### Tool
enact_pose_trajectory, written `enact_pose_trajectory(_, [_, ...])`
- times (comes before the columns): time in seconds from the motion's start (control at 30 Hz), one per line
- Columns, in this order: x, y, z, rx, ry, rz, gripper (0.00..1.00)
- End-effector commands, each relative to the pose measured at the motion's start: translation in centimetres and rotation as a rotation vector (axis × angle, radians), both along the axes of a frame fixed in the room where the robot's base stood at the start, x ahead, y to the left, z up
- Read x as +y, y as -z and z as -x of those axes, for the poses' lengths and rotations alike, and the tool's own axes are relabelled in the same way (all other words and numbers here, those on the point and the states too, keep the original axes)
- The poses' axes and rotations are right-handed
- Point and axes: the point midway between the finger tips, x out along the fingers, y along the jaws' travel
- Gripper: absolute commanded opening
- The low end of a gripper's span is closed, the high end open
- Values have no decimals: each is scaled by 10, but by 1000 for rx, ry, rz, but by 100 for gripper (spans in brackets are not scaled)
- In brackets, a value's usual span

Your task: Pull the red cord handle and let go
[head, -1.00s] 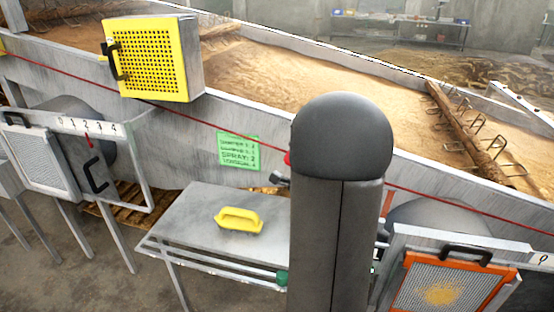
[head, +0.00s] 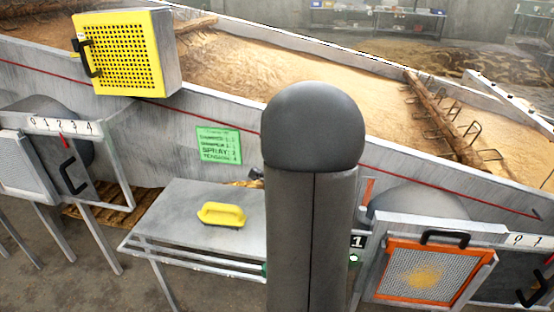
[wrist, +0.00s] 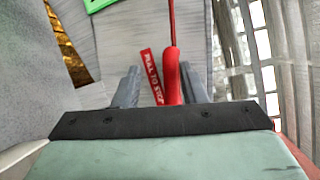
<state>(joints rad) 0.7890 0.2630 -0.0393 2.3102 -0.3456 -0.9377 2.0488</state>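The red cord handle (wrist: 172,78) is in the wrist view, hanging from a thin red cord (wrist: 172,22). A red tag reading "PULL TO" (wrist: 152,75) hangs beside it on the left. My gripper (wrist: 160,80) is open, with one finger on each side of the handle and tag. The handle is nearer the right finger; I cannot tell whether they touch. In the head view the red cord (head: 430,186) runs along the sloping metal trough wall. The handle and my gripper are hidden there behind my dark grey arm.
A yellow perforated box (head: 120,55) is on the trough wall. A metal table (head: 165,225) bears a yellow handled tool (head: 222,214). A green notice (head: 218,146) is on the wall. An orange-framed mesh screen (head: 400,285) stands at lower right.

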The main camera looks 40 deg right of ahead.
Motion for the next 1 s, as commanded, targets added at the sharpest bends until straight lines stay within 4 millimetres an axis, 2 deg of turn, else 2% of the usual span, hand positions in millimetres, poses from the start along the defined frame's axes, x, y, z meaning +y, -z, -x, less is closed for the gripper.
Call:
enact_pose_trajectory(0.17, [7,-3,13,-1,2,1,38])
enact_pose_trajectory(0.43, [39,-9,65,0,2,0,38])
enact_pose_trajectory(0.57, [52,-4,85,-4,1,5,38])
enact_pose_trajectory(1.0, [62,-9,101,2,-1,1,38])
